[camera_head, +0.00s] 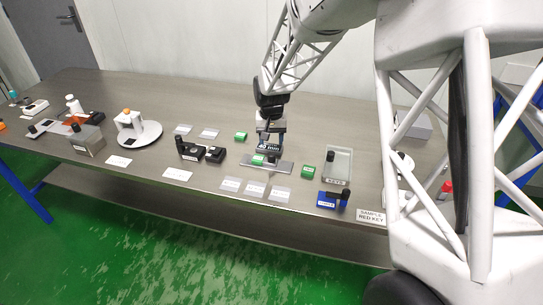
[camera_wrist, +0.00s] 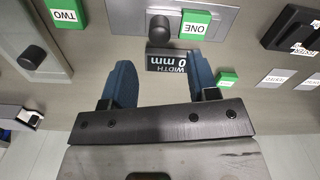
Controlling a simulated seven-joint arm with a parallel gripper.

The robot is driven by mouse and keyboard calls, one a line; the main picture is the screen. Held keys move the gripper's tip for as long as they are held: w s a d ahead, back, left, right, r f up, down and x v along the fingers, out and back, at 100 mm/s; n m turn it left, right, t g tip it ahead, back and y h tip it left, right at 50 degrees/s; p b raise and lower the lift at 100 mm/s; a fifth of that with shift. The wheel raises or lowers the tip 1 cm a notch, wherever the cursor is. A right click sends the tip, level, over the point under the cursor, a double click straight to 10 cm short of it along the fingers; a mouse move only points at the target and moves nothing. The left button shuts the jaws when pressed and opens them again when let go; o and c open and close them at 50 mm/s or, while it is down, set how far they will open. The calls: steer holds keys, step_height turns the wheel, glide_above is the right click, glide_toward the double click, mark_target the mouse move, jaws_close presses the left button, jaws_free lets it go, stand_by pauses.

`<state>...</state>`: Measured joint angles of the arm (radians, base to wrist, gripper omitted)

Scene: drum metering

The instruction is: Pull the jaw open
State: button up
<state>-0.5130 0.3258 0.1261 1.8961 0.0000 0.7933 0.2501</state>
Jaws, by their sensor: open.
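The jaw device stands mid-table: a grey plate (camera_head: 284,168) with a dark block behind it marked with a width in mm (camera_head: 269,147). In the wrist view the plate (camera_wrist: 122,14) carries a black knob (camera_wrist: 160,28), and the dark block (camera_wrist: 166,62) lies beside it. In the head view my gripper (camera_head: 270,116) is above the device.
A green block marked TWO (camera_wrist: 65,12) and another green block (camera_wrist: 228,79) lie either side. A clear-lidded tray with a black knob (camera_head: 339,160) stands right of the device. A black device (camera_head: 191,151) stands left, with flat labelled cards (camera_head: 255,188) in front.

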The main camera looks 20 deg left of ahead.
mark_target(271, 154)
steer(key=shift+f, duration=0.15)
steer(key=shift+f, duration=3.8)
